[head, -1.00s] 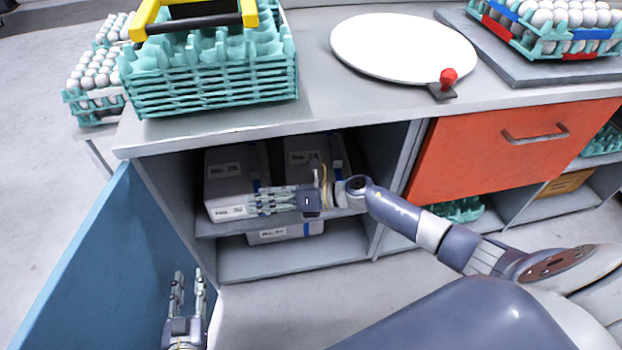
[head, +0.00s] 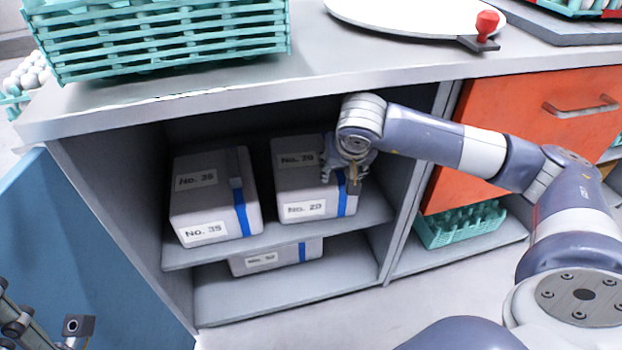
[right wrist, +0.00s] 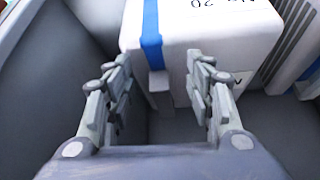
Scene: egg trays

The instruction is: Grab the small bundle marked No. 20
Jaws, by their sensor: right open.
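The small grey-white bundle marked No. 20 (head: 292,186) sits on the upper shelf, on the right, with a blue band near its right side. In the right wrist view the bundle (right wrist: 225,35) and its blue band lie just beyond the fingers. My right gripper (head: 345,170) is at the bundle's upper right; in the wrist view (right wrist: 160,62) its fingers are apart with nothing gripped. Whether a finger touches the bundle is unclear. My left gripper (head: 18,322) is partly cut off at the lower left, its fingers not clear.
A similar bundle marked No. 35 (head: 205,205) stands to the left with a gap between. Another bundle (head: 275,258) is on the lower shelf. The countertop (head: 330,65) overhangs the cubby. An orange drawer front (head: 520,130) is right; a blue door (head: 90,260) stands open left.

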